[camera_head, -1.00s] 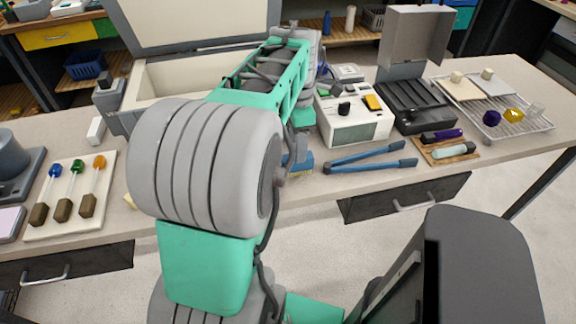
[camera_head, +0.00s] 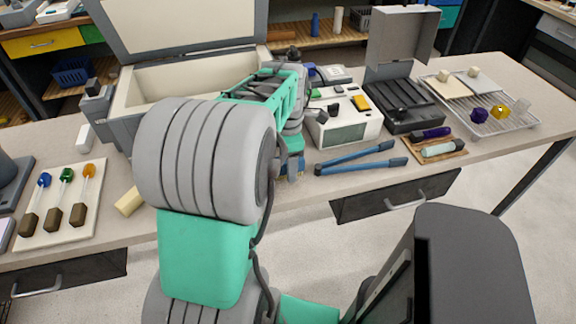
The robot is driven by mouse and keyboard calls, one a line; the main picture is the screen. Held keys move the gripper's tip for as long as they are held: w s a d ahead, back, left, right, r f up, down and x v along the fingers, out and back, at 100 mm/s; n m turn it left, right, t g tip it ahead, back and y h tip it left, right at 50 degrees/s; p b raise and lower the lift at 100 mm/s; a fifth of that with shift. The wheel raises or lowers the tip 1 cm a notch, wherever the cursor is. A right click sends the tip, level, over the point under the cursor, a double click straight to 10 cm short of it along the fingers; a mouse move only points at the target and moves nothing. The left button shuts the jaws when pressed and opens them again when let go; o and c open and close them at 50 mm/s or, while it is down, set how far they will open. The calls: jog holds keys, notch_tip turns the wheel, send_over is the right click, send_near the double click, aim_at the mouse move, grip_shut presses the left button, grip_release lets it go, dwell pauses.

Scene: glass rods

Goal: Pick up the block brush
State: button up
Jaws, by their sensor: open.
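The block brush (camera_head: 299,167) shows only as a small blue and tan piece at the front of the bench. It is just right of my big grey arm joint, which hides most of it. My gripper (camera_head: 292,152) is at the low end of my arm, right above or beside the brush. It is largely covered by my own arm and is open. I cannot tell whether its fingers are around the brush or touching it.
A white instrument (camera_head: 345,125) stands behind. A large open-lidded box (camera_head: 190,75) is at the back left. A yellowish block (camera_head: 128,202) and a stirrer board (camera_head: 85,225) lie left.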

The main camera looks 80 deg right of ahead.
jog(key=shift+f, duration=0.1)
jog(key=shift+c, duration=0.6)
grip_shut()
